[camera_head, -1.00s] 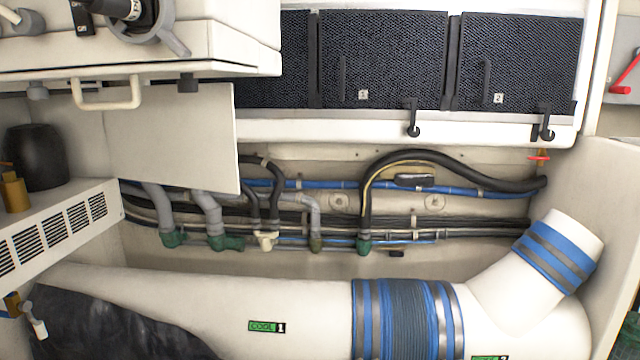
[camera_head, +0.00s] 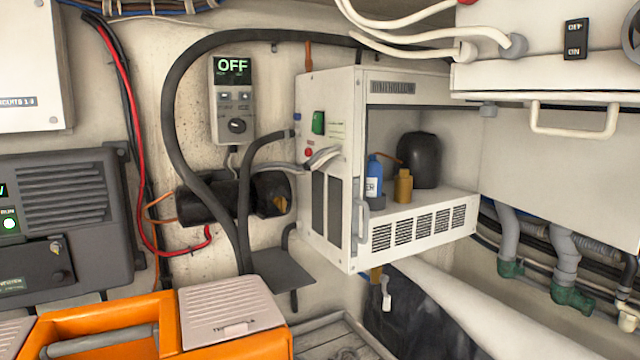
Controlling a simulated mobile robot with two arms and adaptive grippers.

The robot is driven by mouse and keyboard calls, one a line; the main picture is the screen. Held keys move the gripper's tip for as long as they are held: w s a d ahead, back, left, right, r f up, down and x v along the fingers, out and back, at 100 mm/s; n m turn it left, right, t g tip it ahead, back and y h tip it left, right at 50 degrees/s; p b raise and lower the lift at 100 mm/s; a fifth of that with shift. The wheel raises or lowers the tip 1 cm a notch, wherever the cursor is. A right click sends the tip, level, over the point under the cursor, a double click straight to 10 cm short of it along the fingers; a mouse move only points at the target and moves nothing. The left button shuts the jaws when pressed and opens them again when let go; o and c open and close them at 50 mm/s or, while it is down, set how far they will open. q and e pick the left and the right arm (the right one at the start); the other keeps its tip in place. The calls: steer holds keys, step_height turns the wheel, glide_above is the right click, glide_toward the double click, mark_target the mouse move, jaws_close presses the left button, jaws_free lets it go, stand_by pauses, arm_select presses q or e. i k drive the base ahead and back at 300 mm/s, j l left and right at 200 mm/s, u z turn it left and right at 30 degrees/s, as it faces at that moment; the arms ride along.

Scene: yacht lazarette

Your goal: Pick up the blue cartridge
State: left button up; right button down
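The blue cartridge (camera_head: 374,172) is a small upright blue bottle shape with a pale label. It stands inside the open white cabinet (camera_head: 330,225), at the left of its compartment, just left of a small ochre cylinder (camera_head: 403,187). Its lower end is partly hidden by a dark grey piece in front of it. Neither of my grippers shows in the head view.
A dark rounded canister (camera_head: 420,160) stands behind the ochre cylinder. A grey control box reading OFF (camera_head: 232,100) hangs on the wall. Black hoses (camera_head: 178,120) loop in front of the wall. An orange toolbox (camera_head: 250,345) lies at the lower left.

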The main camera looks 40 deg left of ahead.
mark_target(375, 168)
steer(key=u, duration=0.85)
